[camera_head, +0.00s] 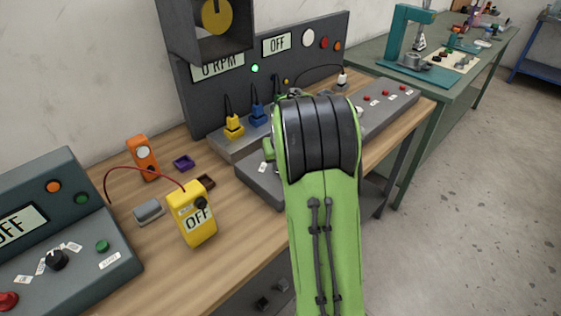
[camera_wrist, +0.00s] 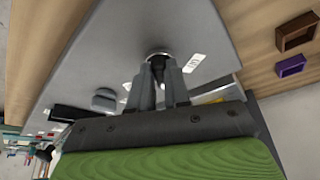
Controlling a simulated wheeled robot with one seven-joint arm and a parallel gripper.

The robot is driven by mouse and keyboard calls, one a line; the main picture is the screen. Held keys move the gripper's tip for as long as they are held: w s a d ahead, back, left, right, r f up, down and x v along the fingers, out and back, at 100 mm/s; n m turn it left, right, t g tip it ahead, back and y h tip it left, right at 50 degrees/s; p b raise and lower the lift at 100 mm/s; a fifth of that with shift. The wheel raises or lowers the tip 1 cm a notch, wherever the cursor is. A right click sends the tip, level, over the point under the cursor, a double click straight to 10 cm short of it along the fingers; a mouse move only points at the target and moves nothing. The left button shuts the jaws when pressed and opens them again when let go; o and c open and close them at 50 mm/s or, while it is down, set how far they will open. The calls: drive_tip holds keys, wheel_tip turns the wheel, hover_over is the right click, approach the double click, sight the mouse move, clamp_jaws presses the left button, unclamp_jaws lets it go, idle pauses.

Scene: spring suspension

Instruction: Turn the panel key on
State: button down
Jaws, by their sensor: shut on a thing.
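In the wrist view my gripper (camera_wrist: 158,75) points at the grey panel (camera_wrist: 185,22). Its two fingers are shut on a small dark panel key (camera_wrist: 157,63) that sits in a round metallic collar. A white label (camera_wrist: 195,63) lies just right of the key. The lettering is too small to read. In the head view my green and black arm hides the gripper and the key. The grey sloped panel (camera_head: 258,186) shows left of the arm.
A yellow meter (camera_head: 192,217) reading OFF stands on the wooden bench (camera_head: 235,240). An orange device (camera_head: 142,155) and small purple (camera_head: 184,162) and brown (camera_head: 206,181) trays are near it. Yellow (camera_head: 234,126) and blue (camera_head: 257,115) plugs stand behind the panel.

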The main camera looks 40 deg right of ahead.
drive_tip(key=c, duration=1.1)
unclamp_jaws()
drive_tip(key=p+v, duration=0.3)
drive_tip(key=v, duration=1.2)
drive_tip(key=shift+s+r+p, duration=0.25)
drive_tip(key=shift+r+p, duration=0.1)
drive_tip(key=shift+p, duration=0.05)
drive_tip(key=shift+a, duration=0.15)
